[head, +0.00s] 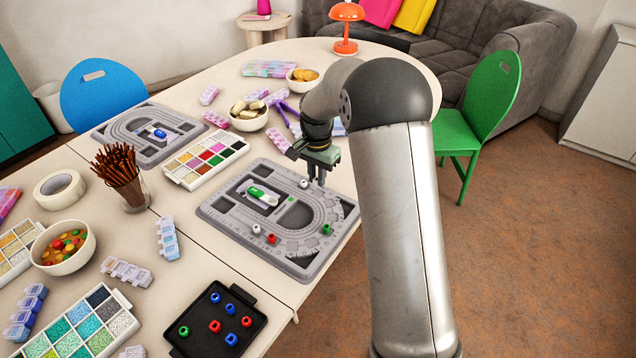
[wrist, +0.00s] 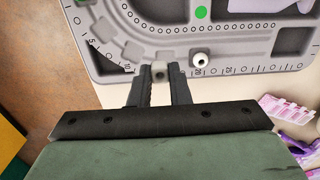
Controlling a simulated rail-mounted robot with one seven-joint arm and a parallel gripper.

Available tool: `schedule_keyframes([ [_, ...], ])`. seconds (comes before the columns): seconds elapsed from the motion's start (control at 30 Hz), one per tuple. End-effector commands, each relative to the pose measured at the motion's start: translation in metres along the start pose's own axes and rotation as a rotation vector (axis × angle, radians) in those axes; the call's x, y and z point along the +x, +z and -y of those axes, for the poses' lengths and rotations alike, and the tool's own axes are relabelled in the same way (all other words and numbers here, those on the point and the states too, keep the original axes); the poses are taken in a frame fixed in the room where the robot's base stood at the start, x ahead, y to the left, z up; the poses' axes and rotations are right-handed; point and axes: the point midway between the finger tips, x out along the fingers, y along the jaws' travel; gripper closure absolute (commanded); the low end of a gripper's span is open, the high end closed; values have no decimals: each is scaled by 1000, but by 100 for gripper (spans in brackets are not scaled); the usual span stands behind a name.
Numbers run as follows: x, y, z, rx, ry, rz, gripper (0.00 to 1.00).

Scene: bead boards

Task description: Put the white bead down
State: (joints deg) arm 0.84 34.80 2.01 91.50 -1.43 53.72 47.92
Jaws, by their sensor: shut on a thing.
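My gripper (wrist: 160,80) is shut on a white bead (wrist: 160,72), which looks greyish in shadow between the fingertips. In the head view my gripper (head: 317,180) points down over the far right part of the near grey bead board (head: 230,222); the held bead cannot be made out there. Another white bead (wrist: 200,59) lies on the board close beside the fingertips; it also shows in the head view (head: 304,184). A third white bead (head: 256,229) lies near the board's front edge, by a red bead (head: 271,239). Height of the held bead above the board is hard to tell.
A second board (head: 150,135) lies farther back left. A bowl (head: 249,115) stands behind.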

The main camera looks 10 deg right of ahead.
Motion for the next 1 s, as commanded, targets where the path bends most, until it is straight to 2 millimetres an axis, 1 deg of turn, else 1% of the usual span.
schedule_keyframes([
  [0.07, 8, -6, 3, 0, 1, 1, 100],
  [0.3, 22, -16, 8, 1, 1, 1, 100],
  [0.4, 38, -15, 7, 0, 3, 3, 100],
  [0.5, 50, -15, 7, 0, 1, 2, 100],
  [0.77, 51, -15, 8, 0, 0, 0, 100],
  [0.93, 57, -15, 7, 0, 0, 0, 100],
  [0.97, 56, -15, 8, 0, 0, 0, 78],
  [1.0, 55, -15, 8, 0, 0, 0, 67],
])
